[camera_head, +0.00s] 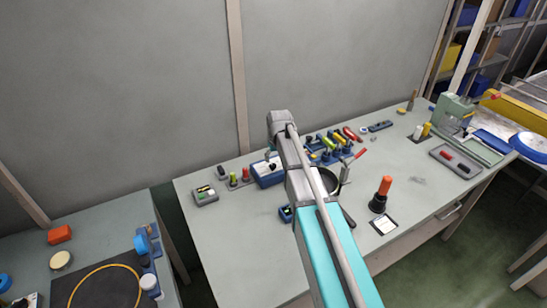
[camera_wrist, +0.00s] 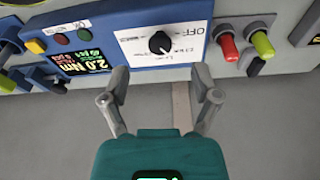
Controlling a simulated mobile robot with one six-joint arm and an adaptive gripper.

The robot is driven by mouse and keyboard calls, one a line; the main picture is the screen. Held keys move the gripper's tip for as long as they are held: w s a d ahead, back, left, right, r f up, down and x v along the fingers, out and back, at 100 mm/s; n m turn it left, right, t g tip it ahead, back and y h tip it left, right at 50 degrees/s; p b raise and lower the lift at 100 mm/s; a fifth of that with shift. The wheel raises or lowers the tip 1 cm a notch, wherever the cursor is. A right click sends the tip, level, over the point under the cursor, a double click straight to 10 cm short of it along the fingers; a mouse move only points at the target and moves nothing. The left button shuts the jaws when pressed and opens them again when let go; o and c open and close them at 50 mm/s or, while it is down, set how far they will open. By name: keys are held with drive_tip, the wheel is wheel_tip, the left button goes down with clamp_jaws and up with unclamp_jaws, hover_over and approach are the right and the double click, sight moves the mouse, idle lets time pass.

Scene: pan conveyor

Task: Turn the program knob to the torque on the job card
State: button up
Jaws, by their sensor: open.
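The black program knob (camera_wrist: 160,43) sits on the white dial plate of a blue box (camera_wrist: 195,15) in the wrist view. Printed labels surround it upside down; "OFF" is legible, the others are too small to read surely. A white pointer mark shows on the knob, but its exact setting is unclear. A dark display (camera_wrist: 82,60) on the box reads "2.0 Nm". My gripper (camera_wrist: 162,75) is open and empty, its fingertips apart on the near side of the knob. In the head view the blue box (camera_head: 267,178) is partly behind my arm, which hides the gripper. A white card (camera_head: 383,225) lies on the bench, its text unreadable.
Red and green handles (camera_wrist: 228,48) stand right of the box in the wrist view. An orange-handled tool (camera_head: 384,186) stands in a black holder near the card. Several tools stand at the back of the bench (camera_head: 235,250). The bench front is mostly clear.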

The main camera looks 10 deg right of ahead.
sight(273, 165)
drive_tip(key=s+r+m+t+p, duration=0.1)
drive_tip(key=s+r+t+p, duration=0.1)
drive_tip(key=r, duration=0.4)
drive_tip(key=shift+s+d+r+p, duration=0.15)
drive_tip(key=shift+s+r+p, duration=0.3)
drive_tip(key=shift+p, duration=0.7)
drive_tip(key=shift+f, duration=0.3)
drive_tip(key=b+x, duration=1.2)
drive_tip(key=x, duration=0.1)
drive_tip(key=shift+w+f+b, duration=0.15)
drive_tip(key=shift+f+b, duration=0.05)
drive_tip(key=shift+b, duration=0.2)
clamp_jaws()
